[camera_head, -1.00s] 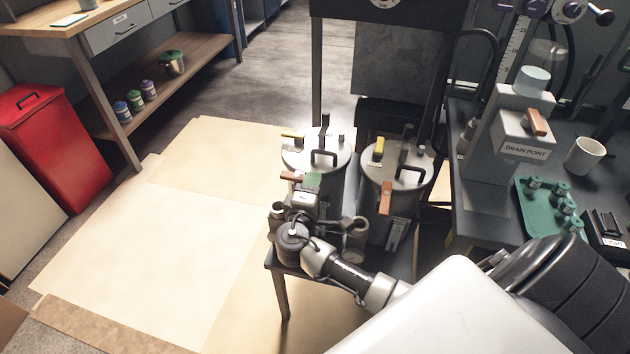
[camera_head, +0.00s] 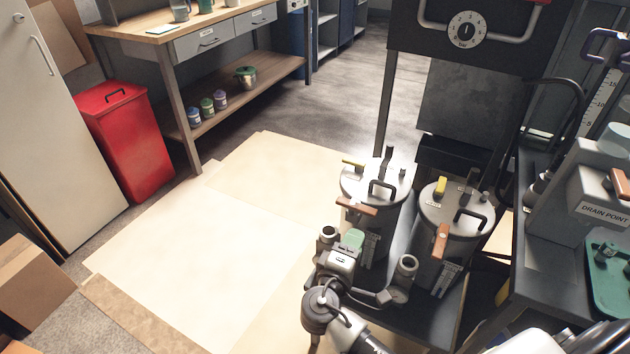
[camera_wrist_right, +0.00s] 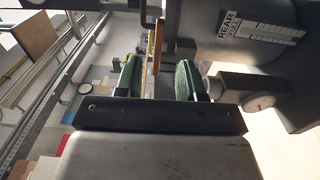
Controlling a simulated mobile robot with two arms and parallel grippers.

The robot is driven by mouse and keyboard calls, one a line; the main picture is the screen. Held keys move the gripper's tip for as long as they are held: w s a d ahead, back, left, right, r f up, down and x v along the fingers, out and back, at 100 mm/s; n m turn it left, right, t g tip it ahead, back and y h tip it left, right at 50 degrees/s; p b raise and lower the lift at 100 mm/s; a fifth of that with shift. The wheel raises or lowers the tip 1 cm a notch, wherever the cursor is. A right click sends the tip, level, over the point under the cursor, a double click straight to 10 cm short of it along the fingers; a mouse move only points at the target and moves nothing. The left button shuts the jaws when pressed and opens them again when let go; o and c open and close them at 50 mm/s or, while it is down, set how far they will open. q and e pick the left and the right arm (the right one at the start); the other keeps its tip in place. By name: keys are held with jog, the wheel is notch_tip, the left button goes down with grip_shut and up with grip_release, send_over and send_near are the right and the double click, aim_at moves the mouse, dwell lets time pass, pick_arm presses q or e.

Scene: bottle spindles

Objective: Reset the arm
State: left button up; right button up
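My right gripper (camera_head: 351,238) has green finger pads and is in front of the left of two grey metal vessels (camera_head: 375,180), a little below its orange-brown lever (camera_head: 356,206). In the right wrist view the two green fingers (camera_wrist_right: 158,80) stand apart with nothing between them. An orange handle (camera_wrist_right: 155,48) lies beyond the fingertips. My right arm comes in from the bottom edge. My left gripper is not in view.
The right vessel (camera_head: 458,215) has an orange lever (camera_head: 441,240) and yellow handle. A dark bench with the drain point unit (camera_head: 600,195) and green tray (camera_head: 608,280) is at right. A red bin (camera_head: 130,140) and wooden workbench (camera_head: 160,28) stand left. Pale floor sheets (camera_head: 200,250) lie clear.

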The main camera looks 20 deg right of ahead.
jog(key=s+f+n+g+y+p, duration=0.1)
jog(key=s+f+g+y+p, duration=0.15)
jog(key=s+f+y, duration=0.75)
jog(key=s+f+g+h+p, duration=0.1)
jog(key=s+f+g+p, duration=0.2)
jog(key=f, duration=1.6)
pick_arm(q)
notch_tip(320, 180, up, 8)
jog(key=p, duration=0.2)
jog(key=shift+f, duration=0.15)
pick_arm(e)
jog(key=s+a+f+m+g+y, duration=0.1)
jog(key=s+f+m+g+y, duration=0.1)
jog(key=s, duration=1)
jog(key=s+a+f+m+g+y, duration=0.1)
jog(key=s+f+m+g+y, duration=0.1)
jog(key=s+f, duration=0.5)
jog(key=s+m+g, duration=0.1)
jog(key=s+m, duration=0.1)
jog(key=s, duration=0.4)
jog(key=shift+s+m+y, duration=0.2)
jog(key=shift+m+y, duration=0.1)
jog(key=shift+m, duration=0.1)
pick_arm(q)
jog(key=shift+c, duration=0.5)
pick_arm(e)
jog(key=shift+f, duration=0.1)
